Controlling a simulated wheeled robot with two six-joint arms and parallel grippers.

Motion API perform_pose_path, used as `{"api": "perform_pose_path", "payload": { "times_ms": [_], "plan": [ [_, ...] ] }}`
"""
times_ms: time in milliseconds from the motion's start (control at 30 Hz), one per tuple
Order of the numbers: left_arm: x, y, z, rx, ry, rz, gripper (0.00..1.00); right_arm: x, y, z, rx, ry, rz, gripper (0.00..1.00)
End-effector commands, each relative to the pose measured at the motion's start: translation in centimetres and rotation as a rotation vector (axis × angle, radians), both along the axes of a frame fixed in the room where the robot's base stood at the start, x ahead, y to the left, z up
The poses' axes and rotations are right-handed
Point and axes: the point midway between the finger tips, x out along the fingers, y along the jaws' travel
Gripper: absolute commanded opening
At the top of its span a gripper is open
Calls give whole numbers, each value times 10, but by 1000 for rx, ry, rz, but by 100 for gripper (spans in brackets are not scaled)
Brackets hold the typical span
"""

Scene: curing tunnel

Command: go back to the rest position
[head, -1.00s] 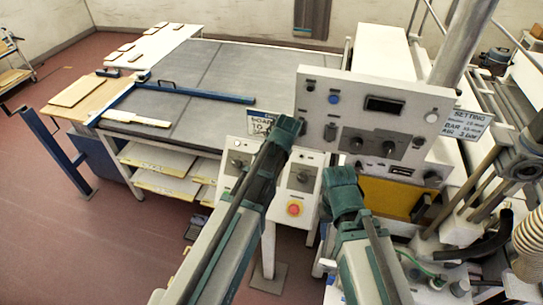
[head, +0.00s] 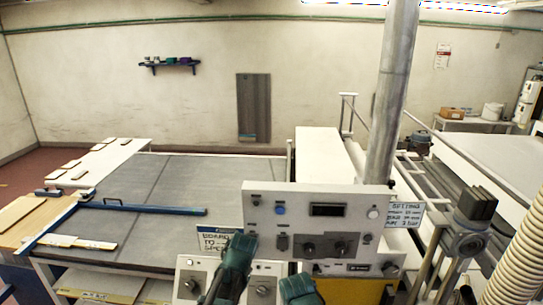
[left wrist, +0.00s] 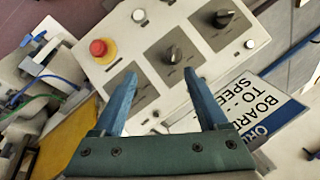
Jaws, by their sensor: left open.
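My left gripper (left wrist: 160,95) is open in the left wrist view, its two blue fingers apart with nothing between them. Behind the fingers is a lower control box with a red button (left wrist: 98,48), black knobs and white buttons. In the head view my left gripper (head: 240,250) is at the bottom, in front of the control panel (head: 262,228); its fingertips cannot be made out. My right gripper (head: 298,288) is at the bottom edge just right of it, mostly cut off, and its fingers cannot be made out.
A grey table (head: 165,180) with a blue bar (head: 150,208) lies to the left. A metal post (head: 393,100) rises behind the panel. A ribbed hose (head: 520,255) is at the right. A printed sign (left wrist: 262,108) stands beside the lower box. Open floor (head: 20,172) shows at far left.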

Motion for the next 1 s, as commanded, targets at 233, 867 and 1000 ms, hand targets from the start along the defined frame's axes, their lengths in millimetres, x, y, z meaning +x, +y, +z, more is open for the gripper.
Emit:
{"api": "perform_pose_path", "payload": {
  "times_ms": [233, 867, 1000],
  "plan": [
    [-79, -40, -108, -76, 99, 80, 76, 1, 0, -100, -1, -1, 11, 50],
    [-191, -83, -214, -141, 273, 215, 76, 1, -1, -201, -3, -2, 29, 50],
    [-191, -83, -212, -141, 273, 215, 76, 1, -1, -199, -3, -2, 29, 50]
  ]
}}
